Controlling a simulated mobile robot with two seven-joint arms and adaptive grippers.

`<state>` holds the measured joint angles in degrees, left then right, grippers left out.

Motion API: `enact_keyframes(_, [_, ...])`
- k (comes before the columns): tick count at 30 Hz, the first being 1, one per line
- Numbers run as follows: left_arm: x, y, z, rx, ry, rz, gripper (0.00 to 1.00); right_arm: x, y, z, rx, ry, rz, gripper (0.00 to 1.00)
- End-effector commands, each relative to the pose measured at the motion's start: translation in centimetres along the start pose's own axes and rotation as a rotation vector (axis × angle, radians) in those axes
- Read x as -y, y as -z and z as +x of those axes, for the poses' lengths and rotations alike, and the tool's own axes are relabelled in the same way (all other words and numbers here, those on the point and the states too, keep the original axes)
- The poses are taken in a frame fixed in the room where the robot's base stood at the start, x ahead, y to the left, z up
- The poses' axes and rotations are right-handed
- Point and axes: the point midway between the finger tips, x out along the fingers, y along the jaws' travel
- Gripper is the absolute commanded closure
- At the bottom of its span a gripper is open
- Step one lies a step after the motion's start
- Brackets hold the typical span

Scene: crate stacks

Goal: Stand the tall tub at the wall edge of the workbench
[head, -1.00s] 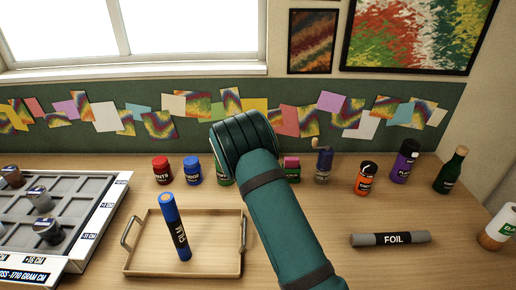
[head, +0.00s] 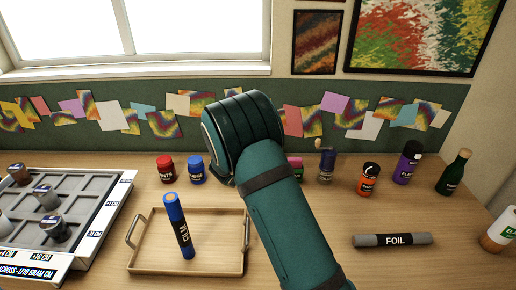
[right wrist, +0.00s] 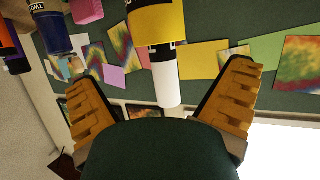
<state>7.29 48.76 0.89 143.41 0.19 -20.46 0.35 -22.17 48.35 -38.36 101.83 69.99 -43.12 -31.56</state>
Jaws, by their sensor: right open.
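A tall yellow tub (right wrist: 158,24) with a dark band and a white end shows in the right wrist view. I take it as the tall tub. It lies between the two fingers of my right gripper (right wrist: 165,92), which are spread apart with clear gaps on both sides. That view is upside down, with the window at the bottom. In the head view my right forearm and wrist reach over the bench toward the wall, hiding the tub and the fingers. My left gripper is not in view.
Red (head: 166,168) and blue (head: 197,170) jars, a grinder (head: 326,164), orange (head: 369,178) and purple (head: 407,163) containers and a green bottle (head: 453,172) line the back. A tray (head: 215,268) holds a blue-capped tube (head: 180,225). A foil roll (head: 392,240) lies right.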

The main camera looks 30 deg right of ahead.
Motion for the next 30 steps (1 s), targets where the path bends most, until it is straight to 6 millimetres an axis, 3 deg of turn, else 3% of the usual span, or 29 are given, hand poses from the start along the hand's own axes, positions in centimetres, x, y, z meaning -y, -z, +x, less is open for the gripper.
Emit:
enact_keyframes(3, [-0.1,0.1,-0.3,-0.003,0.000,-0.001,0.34,0.1,0.1,-1.9,0.001,0.002,0.000,0.00])
enact_keyframes(9, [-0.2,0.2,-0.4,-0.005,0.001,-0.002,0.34,0.0,0.0,-3.2,0.000,-0.001,0.001,0.00])
enact_keyframes(25, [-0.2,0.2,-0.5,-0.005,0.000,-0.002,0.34,0.0,0.0,-3.3,0.000,-0.001,0.000,0.00])
enact_keyframes(30, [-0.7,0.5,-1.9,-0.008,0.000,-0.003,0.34,0.0,1.4,-3.9,0.000,-0.001,0.000,0.00])
